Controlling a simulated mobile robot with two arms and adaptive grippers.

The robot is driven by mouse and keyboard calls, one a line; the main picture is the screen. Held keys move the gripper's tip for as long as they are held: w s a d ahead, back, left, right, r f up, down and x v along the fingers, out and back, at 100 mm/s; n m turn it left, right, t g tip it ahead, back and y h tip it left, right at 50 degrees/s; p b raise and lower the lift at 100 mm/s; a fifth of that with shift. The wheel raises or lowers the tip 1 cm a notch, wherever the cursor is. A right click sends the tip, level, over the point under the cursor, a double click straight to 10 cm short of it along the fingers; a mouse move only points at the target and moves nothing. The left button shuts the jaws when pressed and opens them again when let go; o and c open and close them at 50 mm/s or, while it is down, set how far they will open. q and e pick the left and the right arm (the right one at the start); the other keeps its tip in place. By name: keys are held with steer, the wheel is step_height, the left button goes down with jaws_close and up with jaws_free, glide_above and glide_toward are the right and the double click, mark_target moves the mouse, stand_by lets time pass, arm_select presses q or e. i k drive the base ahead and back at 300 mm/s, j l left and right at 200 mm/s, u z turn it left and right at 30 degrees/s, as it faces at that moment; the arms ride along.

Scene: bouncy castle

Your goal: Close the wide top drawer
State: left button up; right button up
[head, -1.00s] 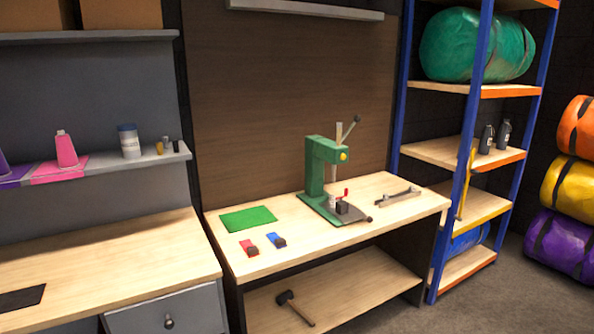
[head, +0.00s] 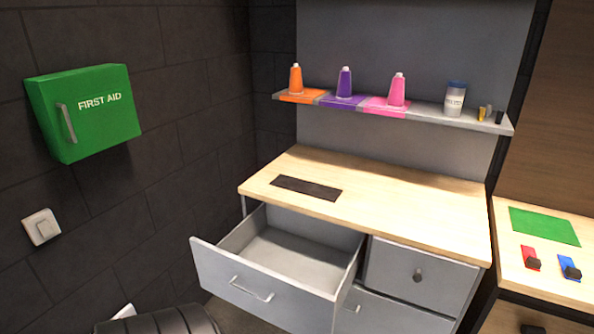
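The wide top drawer (head: 262,291) is grey with a bar handle (head: 251,290) on its front. It is pulled well out from the left side of the grey cabinet under the wooden worktop (head: 390,204). The inside of the drawer looks empty. Neither of my grippers shows in the head view.
A small closed drawer (head: 419,275) with a round knob sits to the right, above another closed grey front (head: 388,314). A dark mat (head: 306,188) lies on the worktop. A green first aid box (head: 84,112) and a switch (head: 41,227) are on the left wall. A second bench (head: 540,275) stands at right.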

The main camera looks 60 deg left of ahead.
mark_target(295, 272)
steer(key=u, duration=2.15)
